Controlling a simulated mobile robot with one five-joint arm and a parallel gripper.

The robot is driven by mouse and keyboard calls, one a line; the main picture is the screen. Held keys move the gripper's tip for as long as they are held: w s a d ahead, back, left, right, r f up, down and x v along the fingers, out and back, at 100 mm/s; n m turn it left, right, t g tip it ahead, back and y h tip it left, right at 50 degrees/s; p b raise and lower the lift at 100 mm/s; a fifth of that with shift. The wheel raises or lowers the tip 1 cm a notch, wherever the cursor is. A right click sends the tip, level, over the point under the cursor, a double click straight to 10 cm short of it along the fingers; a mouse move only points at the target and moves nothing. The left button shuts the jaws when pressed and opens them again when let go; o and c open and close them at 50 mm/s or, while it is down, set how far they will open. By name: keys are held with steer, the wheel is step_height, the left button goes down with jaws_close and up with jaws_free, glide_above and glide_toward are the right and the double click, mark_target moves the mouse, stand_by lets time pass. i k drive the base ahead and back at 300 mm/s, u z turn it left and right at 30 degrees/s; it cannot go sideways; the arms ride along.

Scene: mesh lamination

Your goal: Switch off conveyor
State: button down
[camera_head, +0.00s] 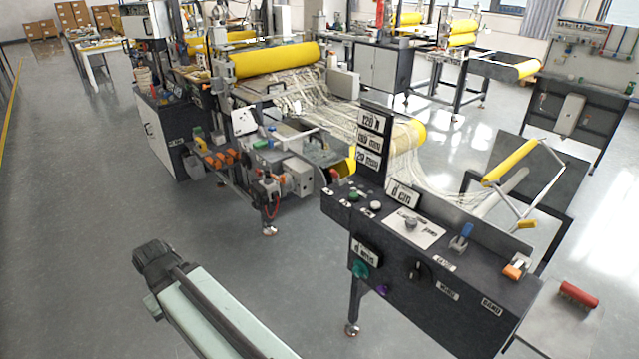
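A dark control console (455,300) stands right of centre. Its sloped top carries a green button (354,196), a white button (376,206), a white plate with a grey round knob (411,222), a blue switch (467,231) and an orange-and-white switch (515,267). Its front has a teal knob (360,270), a purple knob (383,290) and a black selector (418,268). Most labels are too small to read, so I cannot tell which control belongs to the conveyor. My pale green arm is at lower left, away from the console; no gripper fingers show.
The lamination machine with a yellow roller (275,60) and white mesh (300,95) stands behind the console. A red roller (578,294) lies on a grey surface at lower right. Grey floor (95,210) is clear at left, and some shows between my arm and the console.

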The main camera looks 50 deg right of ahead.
mark_target(334, 174)
steer(key=u, duration=0.15)
steer(key=i, duration=1)
steer(key=u, duration=0.05)
